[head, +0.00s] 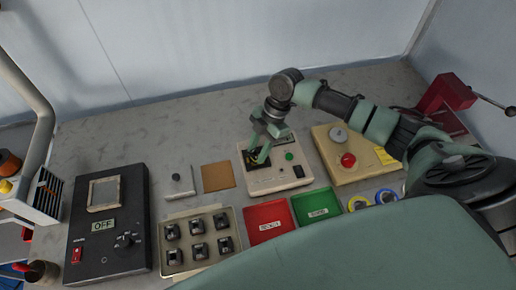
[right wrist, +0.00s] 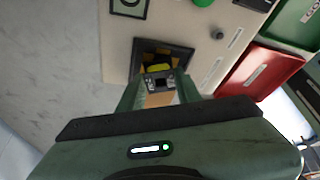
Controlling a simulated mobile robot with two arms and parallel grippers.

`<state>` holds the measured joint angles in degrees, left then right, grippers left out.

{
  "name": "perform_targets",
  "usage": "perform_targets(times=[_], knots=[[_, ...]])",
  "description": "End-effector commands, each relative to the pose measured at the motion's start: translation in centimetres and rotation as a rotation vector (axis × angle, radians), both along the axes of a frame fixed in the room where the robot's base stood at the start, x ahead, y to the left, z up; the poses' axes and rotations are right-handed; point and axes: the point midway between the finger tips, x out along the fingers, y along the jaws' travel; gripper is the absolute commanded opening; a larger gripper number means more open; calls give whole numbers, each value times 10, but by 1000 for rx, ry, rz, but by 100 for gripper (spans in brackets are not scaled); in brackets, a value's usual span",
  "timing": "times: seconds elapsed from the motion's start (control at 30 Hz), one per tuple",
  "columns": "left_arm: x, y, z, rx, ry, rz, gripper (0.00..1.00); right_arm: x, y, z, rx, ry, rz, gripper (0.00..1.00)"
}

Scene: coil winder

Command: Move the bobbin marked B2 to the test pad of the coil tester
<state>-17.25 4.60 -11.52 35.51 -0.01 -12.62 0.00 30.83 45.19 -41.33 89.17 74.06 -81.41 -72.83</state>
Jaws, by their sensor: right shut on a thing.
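The coil tester (head: 290,180) is a beige box with a green button, standing at the middle of the bench. Its dark square test pad (right wrist: 177,50) shows in the right wrist view, with a yellow patch inside. My right gripper (head: 262,156) points down at this pad. It is shut on a small dark bobbin with a copper-coloured part (right wrist: 160,84), which also shows between the fingers in the right wrist view. The bobbin is at or just over the pad; I cannot tell whether it touches. Its marking is not readable. My left gripper is not in view.
A beige tray (head: 165,270) with several dark bobbins stands in front left. Red (head: 268,212) and green (head: 318,198) bins lie before the tester. A box with a red button (head: 348,160) is to its right, a brown mat (head: 217,177) to its left. A black power unit (head: 105,240) reads OFF.

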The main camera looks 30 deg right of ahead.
Motion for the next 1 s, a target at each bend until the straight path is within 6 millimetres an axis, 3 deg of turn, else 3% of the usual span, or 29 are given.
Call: perform_targets(times=[0.03, 0.1, 0.53, 1.0], knots=[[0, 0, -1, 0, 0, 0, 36, 0, 0, -1, 0, 0, 0, 39], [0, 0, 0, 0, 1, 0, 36, 0, 0, 0, 0, 0, 0, 55], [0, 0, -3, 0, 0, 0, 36, 1, -3, 8, 1, -2, -1, 55], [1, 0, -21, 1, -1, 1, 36, 6, -38, 91, -1, -3, -2, 55]])
